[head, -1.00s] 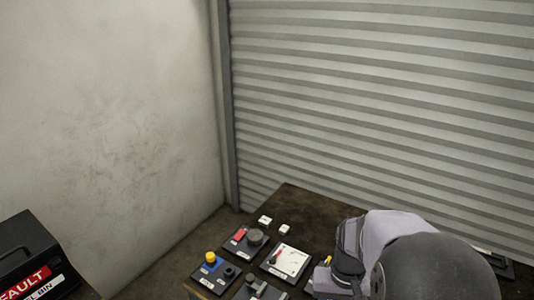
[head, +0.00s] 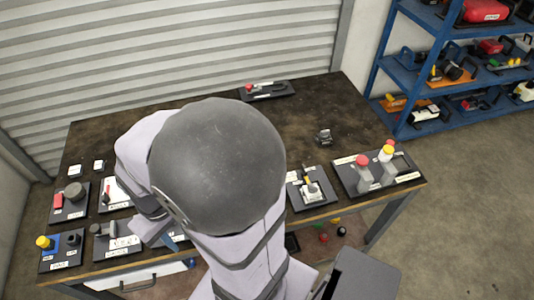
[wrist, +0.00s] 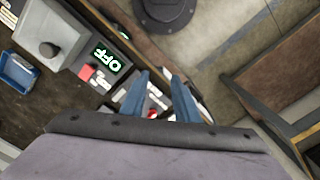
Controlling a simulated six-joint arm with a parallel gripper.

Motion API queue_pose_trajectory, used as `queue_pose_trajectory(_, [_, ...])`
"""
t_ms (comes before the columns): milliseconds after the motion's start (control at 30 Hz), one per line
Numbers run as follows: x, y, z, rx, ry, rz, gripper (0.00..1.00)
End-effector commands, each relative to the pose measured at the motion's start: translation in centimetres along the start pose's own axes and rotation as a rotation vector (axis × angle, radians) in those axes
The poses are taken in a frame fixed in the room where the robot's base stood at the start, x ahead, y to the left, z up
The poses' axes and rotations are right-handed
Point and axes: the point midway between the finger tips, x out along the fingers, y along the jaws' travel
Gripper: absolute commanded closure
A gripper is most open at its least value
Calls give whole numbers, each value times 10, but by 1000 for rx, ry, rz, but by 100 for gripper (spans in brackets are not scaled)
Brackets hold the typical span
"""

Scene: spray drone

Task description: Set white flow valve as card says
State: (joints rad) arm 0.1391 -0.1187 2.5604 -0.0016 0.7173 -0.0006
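In the head view, a white-faced panel with a red lever (head: 106,194) sits on the left of the table, partly hidden by my arm. A black plate with a white block and yellow lever (head: 311,190) sits right of my arm. I cannot tell which is the white flow valve, and no card text is readable. My gripper (wrist: 160,88) shows in the wrist view with two blue fingers apart. A small red part (wrist: 153,114) and white pieces show between or behind them; I cannot tell whether anything touches. In the head view my arm mostly hides the gripper.
The table (head: 200,95) also bears a red-and-grey knob plate (head: 68,202), a yellow-button plate (head: 61,250), a plate with red- and yellow-topped posts (head: 376,174) and a back plate (head: 266,91). The wrist view shows a green OFF sign (wrist: 111,61). Blue shelves (head: 390,85) stand right.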

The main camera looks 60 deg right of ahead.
Motion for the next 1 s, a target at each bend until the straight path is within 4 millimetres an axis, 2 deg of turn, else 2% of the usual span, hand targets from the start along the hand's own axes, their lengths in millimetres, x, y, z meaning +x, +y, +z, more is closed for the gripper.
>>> queue_pose_trajectory(33, [-1, 13, 4, 62, -23, -2, 72])
queue_pose_trajectory(400, [18, 111, 55, 577, -228, -73, 72])
queue_pose_trajectory(600, [30, 169, 79, 765, -283, -96, 72])
queue_pose_trajectory(833, [45, 232, 110, 812, -318, -94, 72])
queue_pose_trajectory(1000, [54, 280, 120, 679, -326, -58, 72])
